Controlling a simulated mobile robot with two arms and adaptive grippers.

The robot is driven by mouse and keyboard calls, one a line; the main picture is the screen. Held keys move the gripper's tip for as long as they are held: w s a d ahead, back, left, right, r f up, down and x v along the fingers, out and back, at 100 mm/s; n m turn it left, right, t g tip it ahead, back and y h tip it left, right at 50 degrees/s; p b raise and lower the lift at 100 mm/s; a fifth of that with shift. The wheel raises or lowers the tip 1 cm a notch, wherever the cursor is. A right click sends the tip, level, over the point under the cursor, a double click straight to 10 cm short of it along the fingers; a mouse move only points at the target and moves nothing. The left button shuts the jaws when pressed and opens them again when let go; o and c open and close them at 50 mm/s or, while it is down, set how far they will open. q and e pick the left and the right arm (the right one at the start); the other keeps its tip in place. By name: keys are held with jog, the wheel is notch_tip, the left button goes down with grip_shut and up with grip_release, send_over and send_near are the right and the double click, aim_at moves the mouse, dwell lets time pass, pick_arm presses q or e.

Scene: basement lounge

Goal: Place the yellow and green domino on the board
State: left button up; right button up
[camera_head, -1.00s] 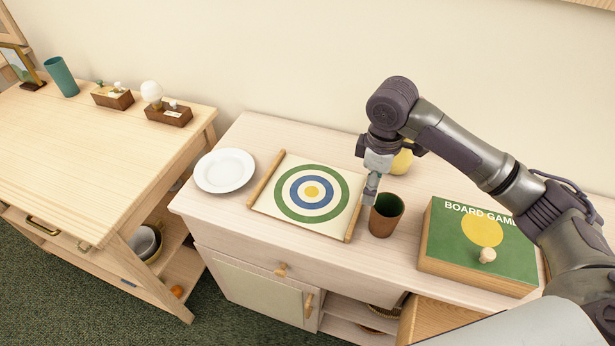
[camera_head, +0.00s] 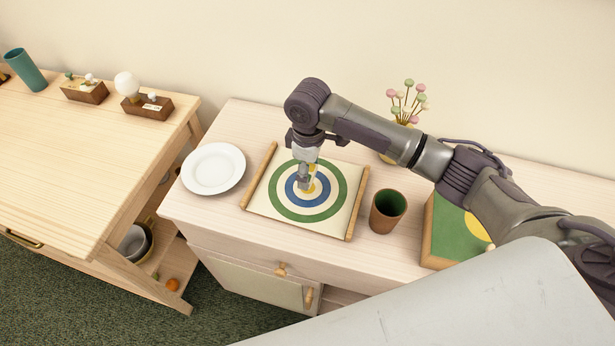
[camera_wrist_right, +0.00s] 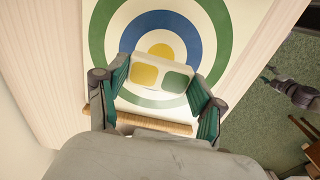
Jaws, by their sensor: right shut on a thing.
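The domino (camera_wrist_right: 160,75) is a pale tile with one yellow and one green rounded square, seen in the right wrist view. My right gripper (camera_wrist_right: 157,88) is shut on it, with a finger at each short end. In the head view my right gripper (camera_head: 305,184) is over the middle of the board (camera_head: 338,222), a cream sheet with green and blue rings, a yellow centre and wooden rods at its sides. The board's rings (camera_wrist_right: 103,40) show behind the domino in the wrist view. I cannot tell whether the domino touches the board. My left gripper is not in view.
A white plate (camera_head: 213,168) lies left of the board. A brown cup (camera_head: 387,211) with a green inside stands right of it, near a green board game box (camera_head: 452,228). A flower vase (camera_head: 405,112) stands behind my right arm.

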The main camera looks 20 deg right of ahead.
notch_tip(320, 180, down, 3)
jog(key=shift+s+f+p, duration=0.1)
jog(key=shift+p, duration=0.2)
jog(key=shift+f, duration=0.35)
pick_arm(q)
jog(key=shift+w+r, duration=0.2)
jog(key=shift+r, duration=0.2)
pick_arm(e)
jog(key=shift+f, duration=0.15)
jog(key=o, duration=0.9)
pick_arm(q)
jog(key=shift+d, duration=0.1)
pick_arm(e)
jog(key=shift+o, duration=0.2)
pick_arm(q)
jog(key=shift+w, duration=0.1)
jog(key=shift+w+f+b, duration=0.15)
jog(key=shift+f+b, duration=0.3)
pick_arm(e)
notch_tip(320, 180, up, 12)
jog(key=shift+r, duration=0.1)
jog(key=shift+a, duration=0.15)
